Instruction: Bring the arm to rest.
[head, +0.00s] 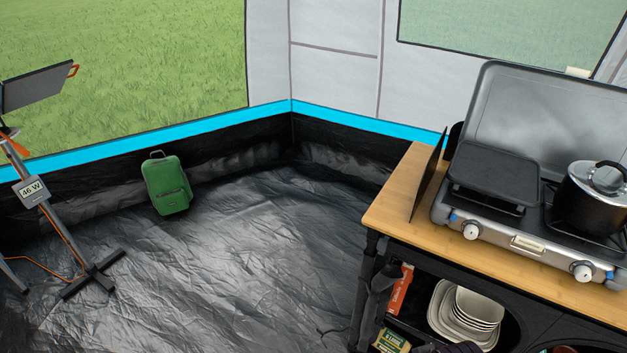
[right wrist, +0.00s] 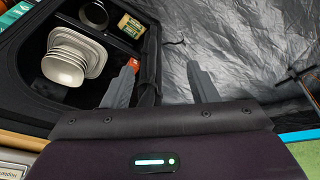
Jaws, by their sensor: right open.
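My right gripper (right wrist: 163,85) shows in the right wrist view with its two grey fingers spread wide apart. Nothing is between the fingers. The left finger overlaps the edge of the dark shelf unit (right wrist: 147,60), and the right finger is seen against the black tent floor (right wrist: 225,50). I cannot make out the right gripper with certainty in the head view. My left gripper is in neither view.
The wooden table (head: 399,200) at the right bears a camping stove (head: 515,243) with a black pot (head: 590,205). White plates (head: 470,312) stand on the shelf below. The middle floor (head: 250,260) is clear.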

